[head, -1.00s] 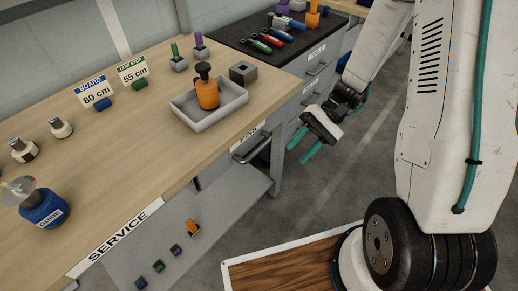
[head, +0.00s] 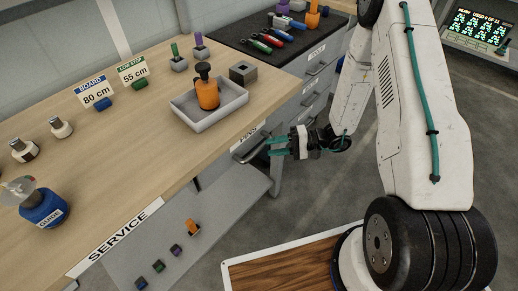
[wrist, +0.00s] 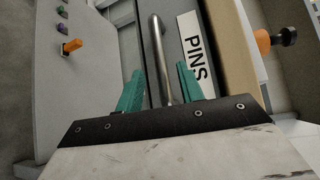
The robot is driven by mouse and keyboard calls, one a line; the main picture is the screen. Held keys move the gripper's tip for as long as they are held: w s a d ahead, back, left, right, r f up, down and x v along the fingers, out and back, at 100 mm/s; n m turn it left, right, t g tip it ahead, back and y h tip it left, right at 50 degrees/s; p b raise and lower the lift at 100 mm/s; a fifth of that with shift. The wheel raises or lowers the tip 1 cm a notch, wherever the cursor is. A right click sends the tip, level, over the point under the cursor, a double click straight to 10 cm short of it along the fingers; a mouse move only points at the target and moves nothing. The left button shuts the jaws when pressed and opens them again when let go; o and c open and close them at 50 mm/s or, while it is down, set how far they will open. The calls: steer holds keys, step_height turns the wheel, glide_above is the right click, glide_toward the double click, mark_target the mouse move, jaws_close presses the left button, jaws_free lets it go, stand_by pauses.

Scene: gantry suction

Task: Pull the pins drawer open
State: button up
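The pins drawer is under the right end of the wooden bench, with a white PINS label (wrist: 195,55) on its grey front. Its metal bar handle (head: 249,150) sticks out below the label, and the drawer looks shut. My gripper (head: 272,146) is level with the drawer front, its teal fingers pointing at the handle. In the wrist view my gripper (wrist: 160,86) is open, and the handle (wrist: 159,55) runs between its two fingers with a gap on each side. Whether the fingertips reach past the bar is hard to tell.
A grey tray (head: 207,120) holding an orange bottle (head: 207,92) stands on the bench above the drawer. A dark-topped drawer cabinet (head: 300,75) adjoins behind.

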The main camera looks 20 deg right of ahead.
mark_target(259, 148)
steer(key=x, duration=0.5)
steer(key=shift+w+a, duration=0.1)
steer(key=shift+a, duration=0.1)
jaws_close()
